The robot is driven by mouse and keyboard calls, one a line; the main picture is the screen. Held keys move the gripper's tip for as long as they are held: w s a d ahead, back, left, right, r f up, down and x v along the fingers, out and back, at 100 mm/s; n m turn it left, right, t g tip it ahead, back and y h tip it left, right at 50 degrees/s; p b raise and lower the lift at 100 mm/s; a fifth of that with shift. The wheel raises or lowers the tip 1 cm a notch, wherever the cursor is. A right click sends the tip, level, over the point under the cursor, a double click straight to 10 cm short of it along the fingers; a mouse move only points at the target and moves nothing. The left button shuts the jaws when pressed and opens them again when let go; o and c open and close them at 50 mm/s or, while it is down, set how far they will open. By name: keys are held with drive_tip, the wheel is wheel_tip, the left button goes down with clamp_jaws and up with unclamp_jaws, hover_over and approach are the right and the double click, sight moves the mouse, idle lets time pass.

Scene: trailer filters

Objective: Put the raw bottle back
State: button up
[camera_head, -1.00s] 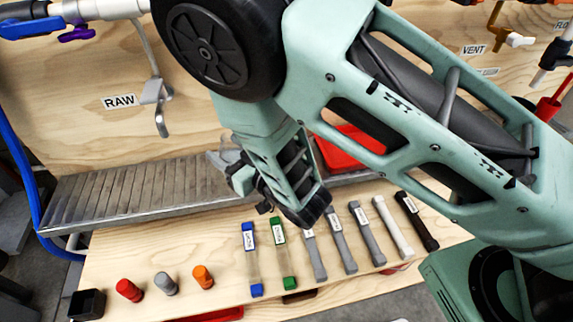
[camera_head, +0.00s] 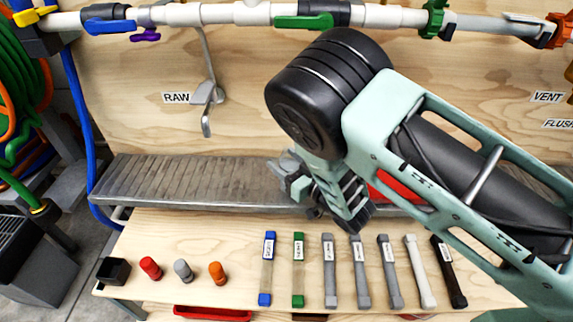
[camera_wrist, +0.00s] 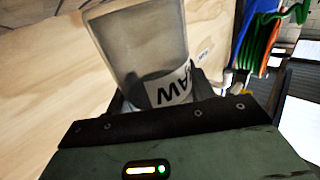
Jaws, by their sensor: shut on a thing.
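The raw bottle (camera_wrist: 140,45) is a clear, greyish container with a white label whose letters "AW" show in the wrist view. My gripper (camera_wrist: 155,98) is shut on it, with the dark jaws around its labelled end. In the head view, my gripper (camera_head: 292,180) hangs in front of the metal shelf, left of a red tray; the bottle is small and mostly hidden there. The RAW sign (camera_head: 177,97) is on the wooden panel to the left, beside a grey metal spout (camera_head: 207,95).
The ribbed metal shelf (camera_head: 180,180) is clear on its left. Below it, a wooden bench (camera_head: 200,235) holds a black box (camera_head: 114,270), three small caps, and several labelled tubes. White piping with valves (camera_head: 230,14) runs along the top. A red tray (camera_head: 400,188) is behind my arm.

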drive_tip(key=shift+f, duration=0.35)
drive_tip(key=shift+f, duration=0.15)
drive_tip(key=o, duration=1.2)
